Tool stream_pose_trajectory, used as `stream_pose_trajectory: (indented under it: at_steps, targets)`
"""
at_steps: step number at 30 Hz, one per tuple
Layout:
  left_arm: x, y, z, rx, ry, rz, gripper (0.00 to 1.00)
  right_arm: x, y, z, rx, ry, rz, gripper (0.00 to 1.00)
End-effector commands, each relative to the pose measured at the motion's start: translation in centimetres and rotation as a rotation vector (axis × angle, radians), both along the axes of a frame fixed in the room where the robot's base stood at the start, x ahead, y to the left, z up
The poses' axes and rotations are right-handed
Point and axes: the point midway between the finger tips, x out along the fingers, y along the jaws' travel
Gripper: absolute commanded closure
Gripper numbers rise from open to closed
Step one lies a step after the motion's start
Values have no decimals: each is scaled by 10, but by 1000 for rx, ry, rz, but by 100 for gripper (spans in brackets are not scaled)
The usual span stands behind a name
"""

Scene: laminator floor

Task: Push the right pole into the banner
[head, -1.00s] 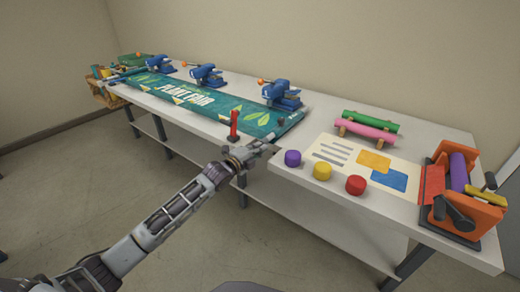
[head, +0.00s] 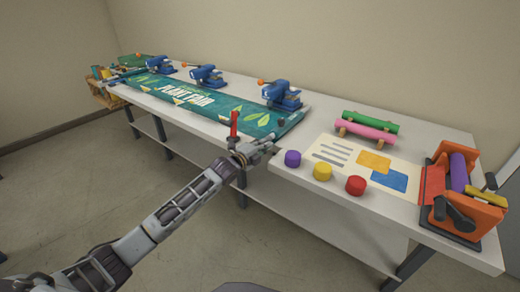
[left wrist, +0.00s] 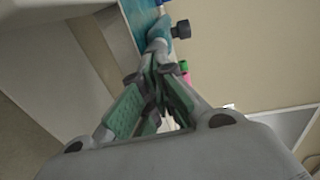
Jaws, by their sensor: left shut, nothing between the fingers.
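The green banner (head: 200,99) with white lettering and leaf shapes lies flat along the long table. The right pole is not clearly distinct; a rod-like edge (head: 292,123) runs along the banner's right end, with a small dark knob beside it. My left gripper (head: 271,146) is shut and empty, just in front of that right end at the table's front edge. In the left wrist view its fingertips (left wrist: 158,57) meet close to the teal end, with a dark knob (left wrist: 181,29) just beyond. Contact cannot be told. My right gripper is not in view.
Several blue clamps (head: 282,94) stand along the banner's back edge. A red-handled upright tool (head: 234,124) stands close left of my left gripper. Purple, yellow and red pucks (head: 355,185), a poster sheet (head: 330,150) and an orange roller machine (head: 485,207) occupy the right table.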

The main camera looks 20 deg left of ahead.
Motion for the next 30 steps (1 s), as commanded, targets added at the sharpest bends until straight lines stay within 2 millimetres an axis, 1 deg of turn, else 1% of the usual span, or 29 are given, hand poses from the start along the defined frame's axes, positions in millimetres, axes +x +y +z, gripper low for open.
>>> stream_pose_trajectory:
  at_steps: [3,9,26,30]
  targets:
    - [9,-3,1,0,0,0,100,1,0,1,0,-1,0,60]
    - [17,-6,1,2,-1,0,100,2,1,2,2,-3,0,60]
    - [18,-5,4,0,-5,1,100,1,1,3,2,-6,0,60]
    - [17,-5,5,0,-5,1,100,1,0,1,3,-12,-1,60]
